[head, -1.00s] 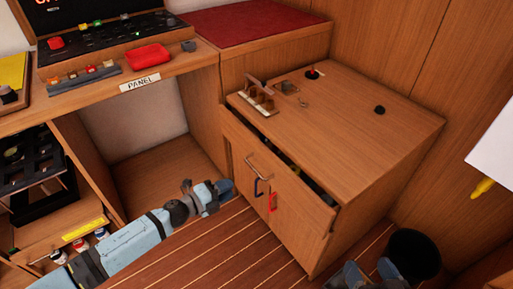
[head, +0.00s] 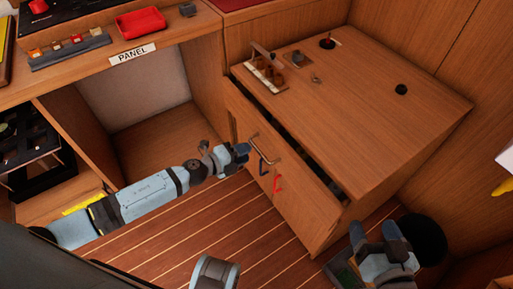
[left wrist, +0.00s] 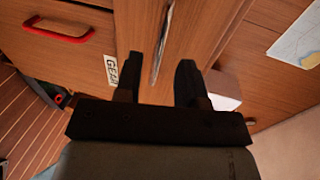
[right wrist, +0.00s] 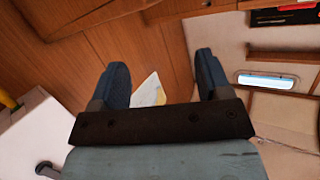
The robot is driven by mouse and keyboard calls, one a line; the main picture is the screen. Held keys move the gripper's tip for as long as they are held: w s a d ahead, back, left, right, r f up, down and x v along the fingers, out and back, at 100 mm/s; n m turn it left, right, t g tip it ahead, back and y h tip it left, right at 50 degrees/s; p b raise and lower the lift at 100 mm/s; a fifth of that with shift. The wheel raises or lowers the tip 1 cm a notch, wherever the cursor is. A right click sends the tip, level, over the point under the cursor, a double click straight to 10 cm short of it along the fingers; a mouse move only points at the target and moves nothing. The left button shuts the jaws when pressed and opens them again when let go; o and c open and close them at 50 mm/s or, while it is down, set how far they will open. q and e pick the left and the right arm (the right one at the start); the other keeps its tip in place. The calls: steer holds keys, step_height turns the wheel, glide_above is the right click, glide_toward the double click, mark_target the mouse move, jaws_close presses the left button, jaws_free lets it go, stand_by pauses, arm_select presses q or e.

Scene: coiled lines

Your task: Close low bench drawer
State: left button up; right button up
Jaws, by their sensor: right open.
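The low bench drawer (head: 297,186) has a wooden front standing out from the bench, with a dark gap along its top edge. My left gripper (head: 242,151) is beside the metal handle. My right gripper (head: 376,232) is at the lower right, away from the drawer. The right wrist view shows its fingers (right wrist: 162,82) apart and empty.
The bench top (head: 365,100) carries a small rack (head: 265,76) and a black knob (head: 401,90). A black round bin (head: 425,240) stands beside my right gripper. A desk with a red tray (head: 141,22) is at the upper left. Striped floor lies open below the drawer.

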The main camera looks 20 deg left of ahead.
mark_target(257, 147)
arm_select(q)
steer(key=x, duration=0.5)
steer(key=shift+w, duration=0.15)
jaws_close()
